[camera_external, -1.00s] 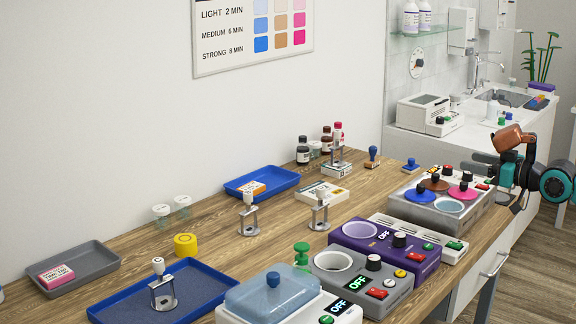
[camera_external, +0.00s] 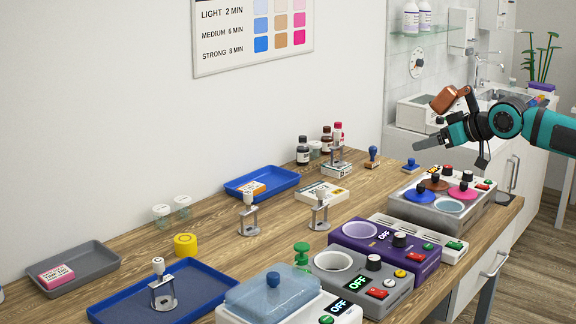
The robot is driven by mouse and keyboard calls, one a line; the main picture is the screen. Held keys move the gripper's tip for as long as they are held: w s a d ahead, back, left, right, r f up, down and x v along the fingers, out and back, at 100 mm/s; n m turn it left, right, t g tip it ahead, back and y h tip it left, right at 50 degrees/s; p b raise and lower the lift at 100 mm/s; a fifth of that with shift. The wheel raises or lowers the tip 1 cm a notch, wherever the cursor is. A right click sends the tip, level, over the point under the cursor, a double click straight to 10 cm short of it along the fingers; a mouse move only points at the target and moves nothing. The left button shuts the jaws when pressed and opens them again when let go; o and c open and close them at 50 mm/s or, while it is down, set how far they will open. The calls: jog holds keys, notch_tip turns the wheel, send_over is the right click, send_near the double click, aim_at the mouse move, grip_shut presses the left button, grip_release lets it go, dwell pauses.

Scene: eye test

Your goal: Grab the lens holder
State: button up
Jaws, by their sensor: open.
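Several metal lens holders with white knobs stand upright on the wooden bench. One lens holder (camera_external: 162,290) stands in the blue tray (camera_external: 205,312) at the front left. Another lens holder (camera_external: 249,216) and a third lens holder (camera_external: 319,213) stand on the bare wood near the middle. A similar metal holder (camera_external: 338,160) stands at the back by the bottles, on a small white box. My gripper (camera_external: 428,143) is open and empty, in the air above the back right of the bench. It is well apart from all the holders.
Machines with knobs line the front edge: a lidded blue tank (camera_external: 272,296), a grey heater (camera_external: 362,280), a purple heater (camera_external: 385,245) and a multi-pot unit (camera_external: 440,200). A second blue tray (camera_external: 285,178), bottles (camera_external: 303,152) and a yellow cylinder (camera_external: 185,245) stand behind. A grey tray (camera_external: 95,262) is at left.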

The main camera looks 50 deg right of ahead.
jog(key=w+a+g, duration=0.4)
jog(key=w+g, duration=0.2)
jog(key=w, duration=0.7)
jog(key=g, duration=0.7)
send_over(321, 187)
notch_tip(321, 187, down, 5)
jog(key=shift+h, duration=0.3)
notch_tip(321, 187, down, 11)
jog(key=shift+d+f, duration=0.1)
jog(key=shift+s+a+f, duration=0.1)
jog(key=shift+a+f, duration=0.05)
jog(key=shift+f, duration=1.15)
jog(key=shift+a+f, duration=0.1)
jog(key=shift+f, duration=1.15)
jog(key=shift+c, duration=0.4)
jog(key=c, duration=0.9)
jog(key=shift+r, duration=0.15)
